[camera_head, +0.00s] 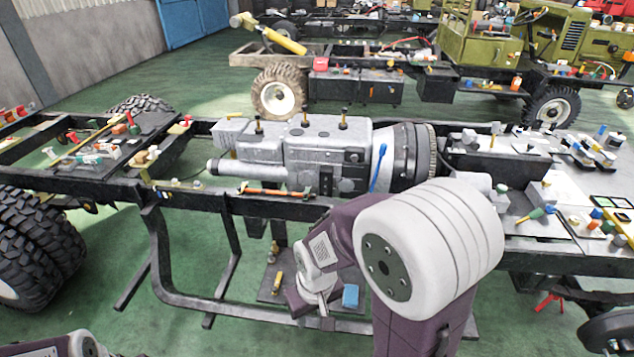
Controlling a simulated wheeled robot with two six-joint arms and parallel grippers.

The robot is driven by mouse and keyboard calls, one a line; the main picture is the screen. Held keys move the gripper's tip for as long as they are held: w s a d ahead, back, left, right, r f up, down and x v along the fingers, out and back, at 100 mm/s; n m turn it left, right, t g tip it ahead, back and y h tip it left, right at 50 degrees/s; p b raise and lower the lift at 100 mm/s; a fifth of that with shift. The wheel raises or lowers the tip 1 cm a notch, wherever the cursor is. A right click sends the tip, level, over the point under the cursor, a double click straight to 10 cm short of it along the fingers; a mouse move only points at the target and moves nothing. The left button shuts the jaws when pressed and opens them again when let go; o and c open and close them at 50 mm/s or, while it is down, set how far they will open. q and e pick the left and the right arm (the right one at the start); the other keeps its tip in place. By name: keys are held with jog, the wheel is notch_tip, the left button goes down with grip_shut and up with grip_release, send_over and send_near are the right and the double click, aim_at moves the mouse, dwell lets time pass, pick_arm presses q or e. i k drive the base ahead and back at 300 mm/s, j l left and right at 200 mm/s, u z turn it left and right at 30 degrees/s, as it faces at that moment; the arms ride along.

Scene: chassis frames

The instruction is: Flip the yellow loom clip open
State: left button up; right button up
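I cannot make out a yellow loom clip for certain. A small yellow piece (175,183) sits on the near chassis rail, left of the grey gearbox, too small to tell whether it is open or shut. Another yellow piece (278,283) stands on the low plate below the rail. My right gripper (314,307) points down in front of the chassis, just right of that lower yellow piece. Its fingers are small and partly hidden by my wrist, so their opening is unclear. Only a part of my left arm shows at the bottom left edge; its gripper is out of frame.
The grey gearbox (315,150) fills the middle of the black chassis frame (275,208). A blue block (350,297) lies on the low plate beside my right gripper. Small tools and parts crowd both chassis ends. Green floor (115,240) is clear at the left.

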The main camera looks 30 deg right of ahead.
aim_at(240, 188)
jog(key=z, duration=0.4)
jog(key=i+l, duration=0.35)
jog(key=i+l+z, duration=0.15)
jog(key=i+l, duration=0.15)
jog(key=i, duration=0.25)
jog(key=i+l, duration=0.3)
jog(key=i, duration=0.15)
